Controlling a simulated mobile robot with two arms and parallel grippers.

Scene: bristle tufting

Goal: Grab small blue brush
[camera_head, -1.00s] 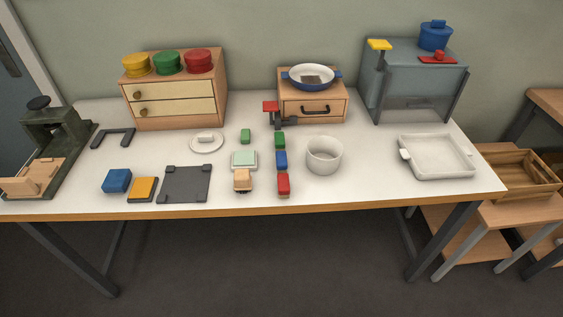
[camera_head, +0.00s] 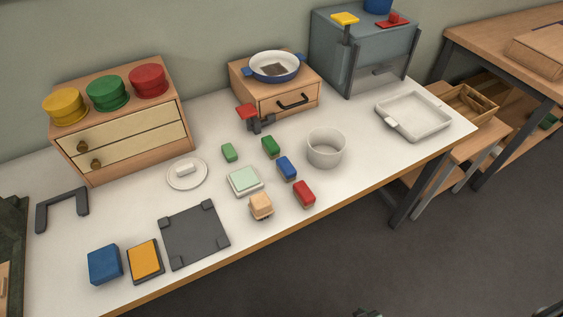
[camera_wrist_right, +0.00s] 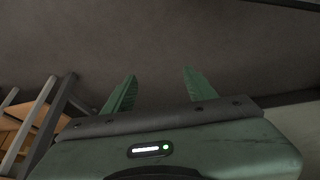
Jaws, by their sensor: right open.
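A small blue block-shaped piece (camera_head: 287,168), which looks like the small blue brush, lies on the white table between a green one (camera_head: 270,147) and a red one (camera_head: 304,194). Its bristles cannot be made out. A larger blue block (camera_head: 105,264) sits at the table's front left. My right gripper (camera_wrist_right: 158,75) shows in the right wrist view with its two green fingers apart and nothing between them, over dark floor. It is away from the brushes. My left gripper is not in view.
A white cup (camera_head: 326,148) stands right of the small brushes, and a red-topped clamp (camera_head: 256,119) behind them. A pale green pad (camera_head: 245,181) and a tan brush (camera_head: 261,206) lie to the left. A white tray (camera_head: 413,115) is farther right.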

